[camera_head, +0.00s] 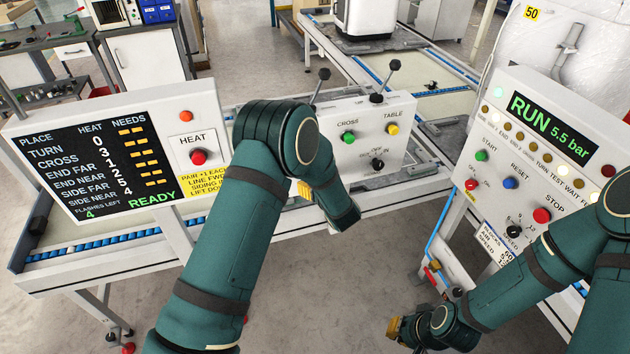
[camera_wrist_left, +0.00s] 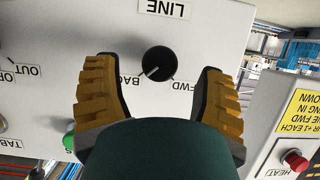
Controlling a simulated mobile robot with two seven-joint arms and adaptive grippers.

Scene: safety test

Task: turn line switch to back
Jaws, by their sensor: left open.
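The line switch (camera_wrist_left: 159,62) is a round black knob on a white panel, under an upside-down LINE label in the left wrist view. Its white mark points to the lower left, on the side of the BACK label (camera_wrist_left: 124,80); the FWD label (camera_wrist_left: 184,87) is at right. My left gripper (camera_wrist_left: 158,70) is open, with one yellow-padded finger on each side of the knob and gaps between. In the head view the left arm hides the switch, and only a little yellow of the left gripper (camera_head: 305,190) shows. My right gripper (camera_head: 394,328) is low, away from the panel; its fingers are unclear.
The panel (camera_head: 345,110) also carries a green CROSS button (camera_head: 348,136), a yellow TABLE button (camera_head: 392,129), an OUT/OFF/IN knob (camera_head: 378,163) and joysticks on top. A HEAT panel (camera_head: 186,140) stands at left, a RUN panel (camera_head: 545,120) at right. Floor is free between.

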